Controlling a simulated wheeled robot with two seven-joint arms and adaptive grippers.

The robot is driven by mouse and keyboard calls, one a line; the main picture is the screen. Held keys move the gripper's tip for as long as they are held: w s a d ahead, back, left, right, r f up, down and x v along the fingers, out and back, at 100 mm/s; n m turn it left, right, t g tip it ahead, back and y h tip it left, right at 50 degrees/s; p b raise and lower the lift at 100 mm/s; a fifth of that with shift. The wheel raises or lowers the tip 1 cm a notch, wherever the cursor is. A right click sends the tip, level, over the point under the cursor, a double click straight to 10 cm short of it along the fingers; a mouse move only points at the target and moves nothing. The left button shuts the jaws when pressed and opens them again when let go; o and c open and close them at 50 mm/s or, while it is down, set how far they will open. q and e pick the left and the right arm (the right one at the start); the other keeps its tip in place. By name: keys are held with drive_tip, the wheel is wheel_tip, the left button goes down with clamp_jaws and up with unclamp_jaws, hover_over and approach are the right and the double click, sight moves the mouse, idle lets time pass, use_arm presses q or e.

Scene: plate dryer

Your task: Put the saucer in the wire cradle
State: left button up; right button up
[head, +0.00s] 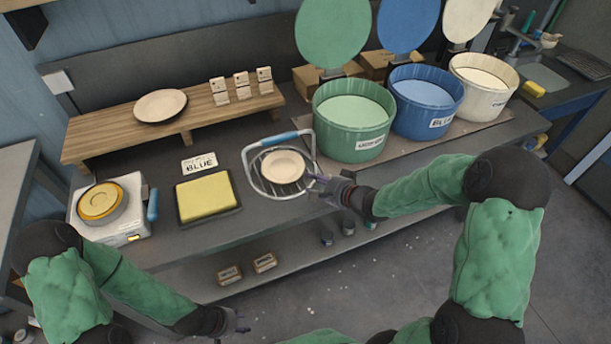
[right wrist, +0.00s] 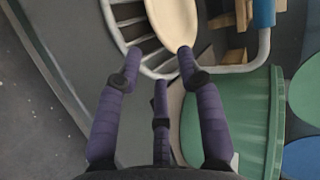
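A cream saucer (head: 283,166) lies in the wire cradle (head: 252,183), over its bars, on the grey bench. The cradle has a blue handle at its back. My right gripper (head: 316,184) is at the cradle's right front side, close to the saucer. In the right wrist view, the right gripper (right wrist: 160,55) has its purple fingers spread apart with nothing between them. The saucer (right wrist: 174,20) and the cradle's wire rim (right wrist: 158,72) show just beyond the fingertips; whether they touch is unclear. My left gripper (head: 238,322) is low in front of the bench, away from everything; its fingers are too small to read.
A dark-rimmed cream plate (head: 160,105) sits on the wooden riser (head: 190,118). A yellow pad in a black tray (head: 208,197) and a white scale (head: 128,225) stand left of the cradle. Open green (head: 353,140), blue (head: 425,105) and white tubs stand to the right.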

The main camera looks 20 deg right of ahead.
drive_tip(key=p+v, duration=0.1)
drive_tip(key=v, duration=0.3)
drive_tip(key=shift+s+r, duration=0.15)
drive_tip(key=shift+s, duration=0.05)
drive_tip(key=shift+d, duration=0.15)
idle(1.1)
